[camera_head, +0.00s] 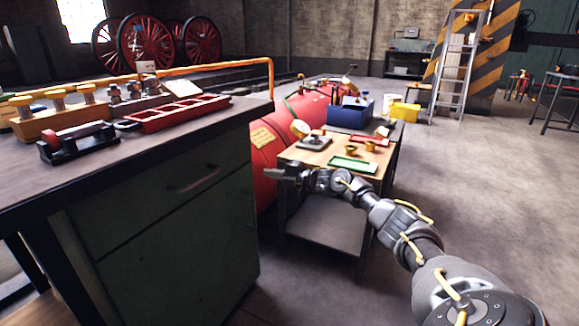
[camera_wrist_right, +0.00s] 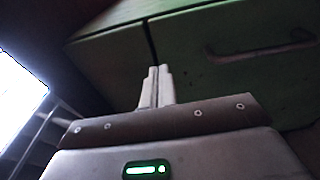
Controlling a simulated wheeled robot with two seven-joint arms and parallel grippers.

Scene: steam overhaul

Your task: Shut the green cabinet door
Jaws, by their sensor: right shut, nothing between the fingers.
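The green cabinet (camera_head: 175,240) is under the dark workbench at the left in the head view. Its upper front panel has a bar handle (camera_head: 195,180), with another green panel below. I cannot tell from here whether the door stands ajar. In the right wrist view, a green panel with a handle (camera_wrist_right: 262,48) lies ahead, with a dark gap along its left edge. My right gripper (camera_head: 270,173) is shut and empty, just right of the cabinet and pointing left. Its fingertips (camera_wrist_right: 156,72) appear in front of the green panels; contact is unclear. My left gripper is out of view.
The workbench top (camera_head: 240,112) holds a red tray (camera_head: 178,113) and several tools. A small wheeled table (camera_head: 318,155) with a blue box (camera_head: 350,113) and parts stands behind my right arm. A red tank (camera_head: 264,150) is beyond.

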